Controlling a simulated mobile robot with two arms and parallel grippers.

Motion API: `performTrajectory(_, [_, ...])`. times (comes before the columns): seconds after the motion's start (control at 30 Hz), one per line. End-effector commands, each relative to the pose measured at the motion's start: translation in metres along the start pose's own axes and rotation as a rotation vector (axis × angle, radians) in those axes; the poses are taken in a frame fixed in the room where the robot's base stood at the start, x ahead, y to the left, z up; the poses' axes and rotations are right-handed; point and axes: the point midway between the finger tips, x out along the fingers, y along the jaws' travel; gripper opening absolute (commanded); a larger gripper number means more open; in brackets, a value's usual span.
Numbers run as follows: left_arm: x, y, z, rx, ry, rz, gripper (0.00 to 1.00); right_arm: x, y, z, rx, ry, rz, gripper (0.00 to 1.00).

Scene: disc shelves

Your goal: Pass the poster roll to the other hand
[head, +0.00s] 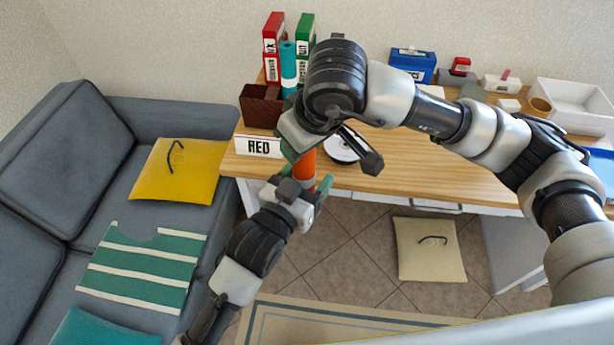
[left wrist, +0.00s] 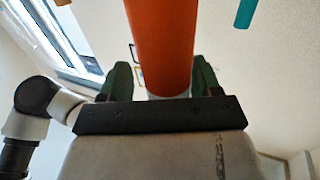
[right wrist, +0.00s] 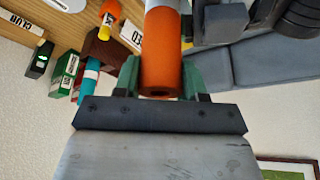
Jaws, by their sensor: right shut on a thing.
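The orange poster roll (head: 304,168) stands roughly upright between my two grippers at the desk's front edge. My right gripper (head: 303,143) comes from above and is shut on its upper part. In the right wrist view the roll (right wrist: 161,65) fills the gap between the green fingers. My left gripper (head: 302,190) comes from below, with its fingers on either side of the roll's lower part. In the left wrist view the roll (left wrist: 162,45) lies between these fingers, which stand wider apart and look open. A white band shows on the roll there.
On the wooden desk (head: 440,180) stand a RED sign (head: 258,147), a brown holder (head: 259,105) with a teal roll (head: 288,65), red (head: 273,48) and green (head: 305,40) binders, a disc (head: 343,148) and a white tray (head: 575,105). A grey sofa (head: 110,200) is left.

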Motion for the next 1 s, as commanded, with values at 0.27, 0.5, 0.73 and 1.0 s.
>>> performTrajectory(0.27, [0.0,0.001,0.0,-0.001,0.001,0.003,0.21,0.0,0.0,-0.001,0.0,0.004,-0.001,0.06])
performTrajectory(0.5, [0.0,0.002,-0.001,-0.001,0.002,0.003,0.17,0.0,0.0,-0.001,0.0,0.003,-0.001,0.67])
performTrajectory(0.73, [0.0,0.001,0.0,0.0,0.001,0.001,0.17,0.0,0.0,0.0,0.0,0.001,0.0,0.71])
performTrajectory(1.0, [0.0,0.0,0.0,0.0,0.001,0.0,0.17,-0.022,0.001,-0.001,-0.001,0.006,0.002,0.71])
